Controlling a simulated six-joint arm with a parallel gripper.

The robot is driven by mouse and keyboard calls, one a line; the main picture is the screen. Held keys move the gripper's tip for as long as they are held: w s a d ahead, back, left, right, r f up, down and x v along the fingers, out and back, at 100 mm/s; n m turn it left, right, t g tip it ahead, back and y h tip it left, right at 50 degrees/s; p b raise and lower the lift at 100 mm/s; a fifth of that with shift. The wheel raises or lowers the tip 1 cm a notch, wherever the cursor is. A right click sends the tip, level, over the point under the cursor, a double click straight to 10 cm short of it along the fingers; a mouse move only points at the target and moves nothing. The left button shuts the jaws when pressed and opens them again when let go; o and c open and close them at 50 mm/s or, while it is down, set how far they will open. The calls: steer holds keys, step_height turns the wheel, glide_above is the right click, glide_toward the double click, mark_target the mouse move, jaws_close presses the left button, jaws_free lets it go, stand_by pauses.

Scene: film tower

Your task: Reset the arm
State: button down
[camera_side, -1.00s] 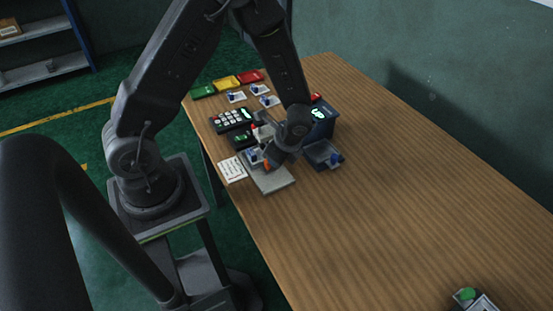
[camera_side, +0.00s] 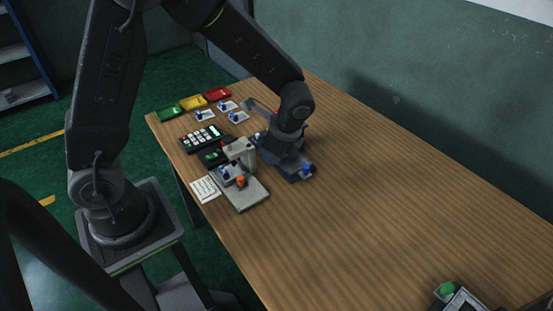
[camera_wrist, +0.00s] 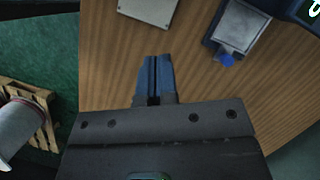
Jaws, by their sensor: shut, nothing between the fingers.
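My gripper (camera_wrist: 154,80) is shut and empty in the wrist view, its two blue-grey fingers together above bare wood. In the side view my wrist hangs in front of the dark box and hides most of it; the fingertips cannot be made out there. A grey plate (camera_side: 247,198) carries a small device with an orange part (camera_side: 240,182); the corner of a pale plate shows at the top of the wrist view (camera_wrist: 150,10). A dark tray with a blue knob (camera_side: 306,170) sits right of my wrist and also shows in the wrist view (camera_wrist: 227,58).
A black keypad (camera_side: 200,138) and paper note (camera_side: 205,189) lie nearby. A green-button box (camera_side: 448,290) is front right. The table's middle is clear.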

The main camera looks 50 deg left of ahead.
steer(key=s+r+n+t+h, duration=0.1)
steer(key=s+r+n+t, duration=0.2)
steer(key=s+r+n, duration=0.3)
steer(key=s+d+r+n+t+h, duration=0.1)
steer(key=s+r+n+t, duration=0.3)
steer(key=r, duration=0.8)
steer(key=s+n+h, duration=0.1)
steer(key=s+n, duration=0.1)
steer(key=s, duration=0.2)
steer(key=shift+r+h, duration=0.15)
steer(key=shift+h, duration=0.15)
